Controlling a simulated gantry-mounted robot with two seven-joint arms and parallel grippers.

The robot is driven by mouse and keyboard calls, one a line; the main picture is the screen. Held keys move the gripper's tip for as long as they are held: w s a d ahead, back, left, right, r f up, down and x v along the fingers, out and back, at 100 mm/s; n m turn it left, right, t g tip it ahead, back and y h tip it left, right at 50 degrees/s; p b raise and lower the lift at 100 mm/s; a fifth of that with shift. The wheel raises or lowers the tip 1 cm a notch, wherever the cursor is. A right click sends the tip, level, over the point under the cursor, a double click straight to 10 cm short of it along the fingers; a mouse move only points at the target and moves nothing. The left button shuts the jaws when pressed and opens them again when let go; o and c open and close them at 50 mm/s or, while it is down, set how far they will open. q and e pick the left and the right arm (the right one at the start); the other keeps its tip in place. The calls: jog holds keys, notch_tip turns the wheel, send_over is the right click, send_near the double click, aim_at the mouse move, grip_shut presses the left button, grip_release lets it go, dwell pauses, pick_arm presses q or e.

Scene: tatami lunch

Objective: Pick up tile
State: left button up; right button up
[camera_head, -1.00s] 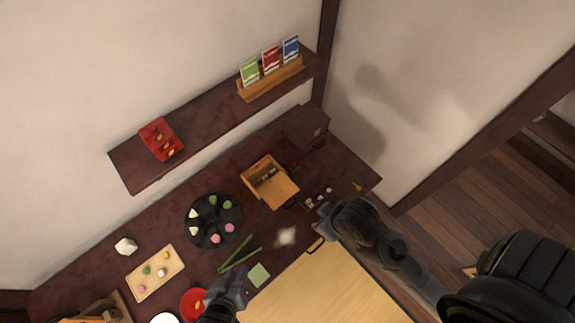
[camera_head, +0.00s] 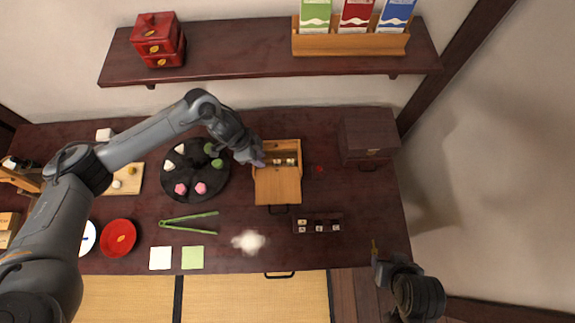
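Small pale tiles (camera_head: 290,161) lie in the back of a wooden box (camera_head: 297,146) whose lid slopes toward the front. More small tiles (camera_head: 320,228) sit on a dark rack (camera_head: 330,216) to the right of the box and nearer the front. My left gripper (camera_head: 258,159) is at the left edge of the box, close to the tiles inside; its fingers are too small and dark to tell whether they hold anything. My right gripper (camera_head: 379,261) is past the table's front right corner, apart from the rack; its finger opening is unclear.
A black round tray (camera_head: 195,173) with sweets stands left of the box. Green tongs (camera_head: 189,222), a red bowl (camera_head: 118,238) and two paper squares lie in front. A dark chest (camera_head: 368,141) stands at right. A shelf (camera_head: 240,55) hangs above the table.

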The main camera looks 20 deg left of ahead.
pick_arm(q)
jog(key=w, duration=0.2)
jog(key=b, duration=0.2)
send_over(277, 161)
jog(key=a, duration=0.2)
jog(key=shift+s+a+f+t, duration=0.1)
jog(key=shift+s+f+t, duration=0.1)
jog(key=shift+f, duration=0.75)
jog(key=shift+s+a+f+t, duration=0.1)
jog(key=shift+s+f+t, duration=0.1)
jog(key=shift+f, duration=0.75)
jog(key=x, duration=0.4)
jog(key=shift+d+f, duration=0.2)
jog(key=shift+f, duration=0.15)
pick_arm(e)
notch_tip(277, 161, down, 3)
jog(key=shift+f, duration=0.1)
pick_arm(q)
grip_shut()
pick_arm(e)
jog(key=shift+a, duration=0.1)
